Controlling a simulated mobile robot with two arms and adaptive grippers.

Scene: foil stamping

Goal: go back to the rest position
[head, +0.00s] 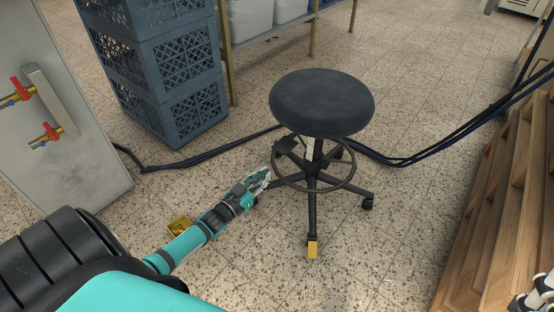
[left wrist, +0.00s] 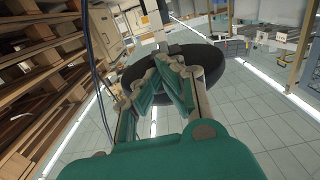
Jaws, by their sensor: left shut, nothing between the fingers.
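My left gripper (head: 259,182) reaches in from the lower left in the head view, low over the speckled floor. Its fingers are shut with nothing between them; they also show closed together in the left wrist view (left wrist: 167,60). The gripper is just left of the stool's base in the head picture; whether it touches the stool I cannot tell. A small part of what looks like my right gripper (head: 541,297) shows in the bottom right corner, cut off by the frame, and its fingers cannot be judged.
A black round stool (head: 321,102) stands by the left gripper. Blue crates (head: 160,65) are stacked behind, a grey cabinet (head: 70,110) is at left, and wooden pallets (head: 500,200) are at right. Dark cables (head: 400,160) cross the floor. A gold item (head: 180,226) lies near my left arm.

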